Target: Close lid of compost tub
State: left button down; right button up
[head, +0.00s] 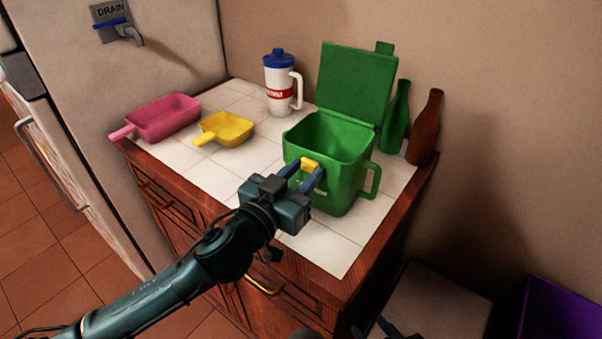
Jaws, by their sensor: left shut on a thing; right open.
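The green compost tub (349,182) stands upright on the white tiled counter top. Its green lid (356,82) stands up open at the back, with a small tab at its top edge. The tub's handle is on its right side. My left gripper (308,169) is at the tub's front wall, its fingers shut on a small yellow piece (311,163) by the front rim. I cannot tell whether this piece is part of the tub. My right gripper (388,328) shows only partly at the bottom edge, low and away from the tub, open.
A green bottle (396,118) and a brown bottle (424,128) stand close behind the tub's right side. A white jug with blue lid (280,84), a yellow scoop (226,129) and a pink scoop (163,117) are to the left. A purple bin (556,312) is at lower right.

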pick_arm(q)
jog(key=shift+w, duration=0.1)
dwell(0.4)
jog(key=c, duration=1)
grip_release()
jog(key=b+v, duration=0.1)
jog(key=v, duration=1.2)
jog(key=shift+b, duration=0.35)
